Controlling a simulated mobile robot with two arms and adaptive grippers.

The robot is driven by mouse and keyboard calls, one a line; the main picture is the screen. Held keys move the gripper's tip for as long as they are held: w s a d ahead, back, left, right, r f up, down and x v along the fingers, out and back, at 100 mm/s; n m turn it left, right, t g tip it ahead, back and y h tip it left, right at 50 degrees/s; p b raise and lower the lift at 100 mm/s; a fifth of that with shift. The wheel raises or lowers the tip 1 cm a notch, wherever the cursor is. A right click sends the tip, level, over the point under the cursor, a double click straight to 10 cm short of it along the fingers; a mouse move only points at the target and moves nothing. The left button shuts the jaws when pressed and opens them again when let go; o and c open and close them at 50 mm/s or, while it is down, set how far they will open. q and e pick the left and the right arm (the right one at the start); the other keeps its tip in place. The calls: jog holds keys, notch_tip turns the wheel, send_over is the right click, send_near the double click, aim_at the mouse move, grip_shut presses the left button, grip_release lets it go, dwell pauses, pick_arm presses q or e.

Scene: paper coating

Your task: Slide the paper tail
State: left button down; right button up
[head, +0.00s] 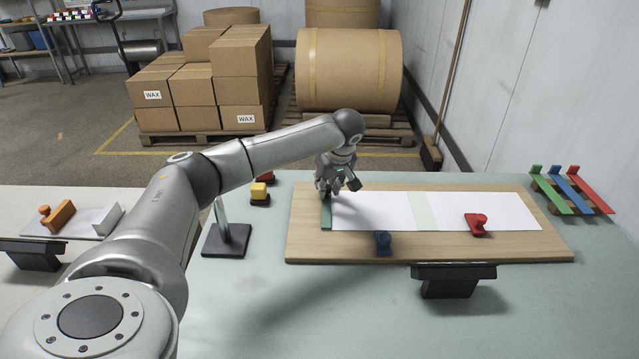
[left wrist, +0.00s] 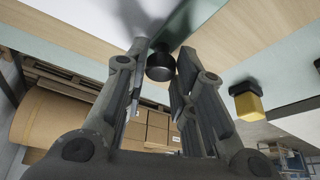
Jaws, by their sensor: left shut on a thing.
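A long white paper strip (head: 375,212) lies flat along a wooden board (head: 300,246), with a pale green band (head: 422,212) across it. A dark green bar (head: 326,220) lies across the paper's left end. My left gripper (head: 327,191) is above this bar. In the left wrist view its fingers (left wrist: 160,75) are closed on a black round knob (left wrist: 160,66), which appears to belong to the bar. A red block (head: 476,224) with a knob stands on the paper's right part, and a blue one (head: 383,242) at the board's front edge. My right gripper is not in view.
Green, blue and red holders (head: 571,190) stand right of the board. A yellow-topped block (head: 259,193) and a black-based stand (head: 228,240) are on the table to the left. A black stand (head: 449,282) is in front. The table's front right is clear.

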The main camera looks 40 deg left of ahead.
pick_arm(q)
jog(key=shift+w+d+r, duration=0.1)
jog(key=shift+d, duration=0.05)
jog(key=c, duration=1.6)
grip_release()
jog(key=o, duration=0.4)
jog(key=shift+w+d, duration=0.15)
jog(key=shift+c, duration=0.2)
jog(key=shift+r, duration=0.15)
jog(key=v, duration=1.1)
jog(key=shift+s+r, duration=0.2)
jog(key=shift+r, duration=0.15)
jog(key=shift+f, duration=0.1)
